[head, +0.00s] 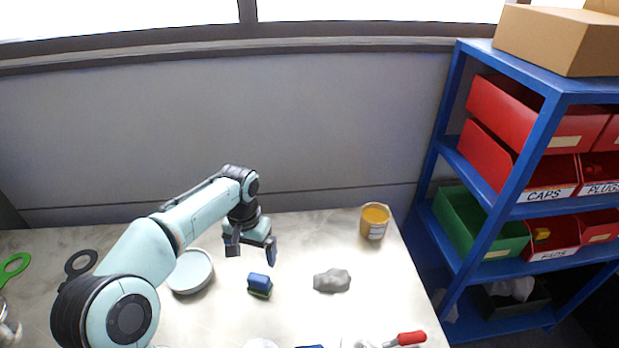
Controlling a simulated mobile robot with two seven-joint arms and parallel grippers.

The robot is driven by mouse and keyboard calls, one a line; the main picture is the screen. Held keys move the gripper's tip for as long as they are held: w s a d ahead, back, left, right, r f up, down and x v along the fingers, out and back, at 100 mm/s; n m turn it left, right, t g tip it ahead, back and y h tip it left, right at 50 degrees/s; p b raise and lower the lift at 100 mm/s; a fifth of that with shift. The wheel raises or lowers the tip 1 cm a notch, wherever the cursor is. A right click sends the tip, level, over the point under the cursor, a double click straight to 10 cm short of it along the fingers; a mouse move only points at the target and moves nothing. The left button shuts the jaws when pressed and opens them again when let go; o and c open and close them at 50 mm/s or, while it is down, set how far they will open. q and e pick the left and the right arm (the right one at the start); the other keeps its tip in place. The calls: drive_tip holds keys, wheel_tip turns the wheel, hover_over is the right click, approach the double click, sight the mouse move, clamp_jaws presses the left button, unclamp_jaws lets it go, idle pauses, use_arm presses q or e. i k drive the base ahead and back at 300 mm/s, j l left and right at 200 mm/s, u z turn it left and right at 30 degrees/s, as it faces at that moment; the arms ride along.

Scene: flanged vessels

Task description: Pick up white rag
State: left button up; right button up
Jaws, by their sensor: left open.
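A grey crumpled lump (332,280), perhaps a rag, lies on the table right of centre. A white thing (262,343) shows at the bottom edge, mostly cut off; I cannot tell whether it is the white rag. My left gripper (252,253) is open and empty above the table, pointing down. It is to the left of the grey lump and apart from it, behind a small blue and green block (260,285). My right gripper is not in view.
A round white lid or dish (190,271) lies left of the gripper. A yellow-topped jar (374,221) stands at the back right. A red-handled tool (405,339) is at the front edge. A blue shelf (452,160) with bins stands at right. Bare table surrounds the grey lump.

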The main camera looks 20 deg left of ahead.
sight(335, 280)
drive_tip(key=k, duration=1.5)
